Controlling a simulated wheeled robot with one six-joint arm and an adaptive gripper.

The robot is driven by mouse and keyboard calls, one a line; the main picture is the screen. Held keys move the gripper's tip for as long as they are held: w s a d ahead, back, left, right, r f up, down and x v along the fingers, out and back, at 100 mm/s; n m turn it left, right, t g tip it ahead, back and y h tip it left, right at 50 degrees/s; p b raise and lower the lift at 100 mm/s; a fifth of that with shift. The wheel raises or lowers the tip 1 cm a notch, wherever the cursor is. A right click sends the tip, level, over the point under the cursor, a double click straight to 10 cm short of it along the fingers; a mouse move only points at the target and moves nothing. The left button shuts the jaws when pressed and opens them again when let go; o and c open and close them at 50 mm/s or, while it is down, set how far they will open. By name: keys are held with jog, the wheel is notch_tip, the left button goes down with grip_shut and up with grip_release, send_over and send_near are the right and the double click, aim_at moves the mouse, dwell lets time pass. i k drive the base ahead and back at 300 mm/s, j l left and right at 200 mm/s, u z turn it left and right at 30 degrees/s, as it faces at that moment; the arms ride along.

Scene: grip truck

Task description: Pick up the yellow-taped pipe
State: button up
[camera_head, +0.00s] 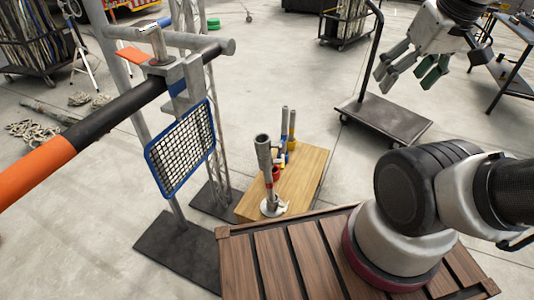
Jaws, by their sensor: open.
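Several grey pipes stand upright on a light wooden box in the middle of the view. The yellow-taped pipe (292,132) looks to be the one at the back right of the group, with a yellow band low on it; its base is partly hidden. A thicker grey pipe (265,160) stands nearest, in a round white base. Another thin pipe (284,122) with a blue part stands just left of the yellow-taped one. My gripper (408,76) is at the upper right, open and empty, fingers pointing down and left, well apart from the pipes.
The wooden box (305,180) adjoins a dark slatted wooden deck (285,262) in front. A metal stand with a blue-framed mesh panel (181,150) and an orange-black bar (75,143) is at left. A flat cart (385,122) stands at right.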

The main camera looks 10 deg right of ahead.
aim_at(293, 112)
jog(key=i+l+u, duration=0.2)
jog(key=l, duration=0.7)
jog(key=i+l+u, duration=0.2)
jog(key=l, duration=0.7)
jog(key=l+u, duration=0.2)
jog(key=l, duration=0.75)
jog(key=i+j, duration=0.25)
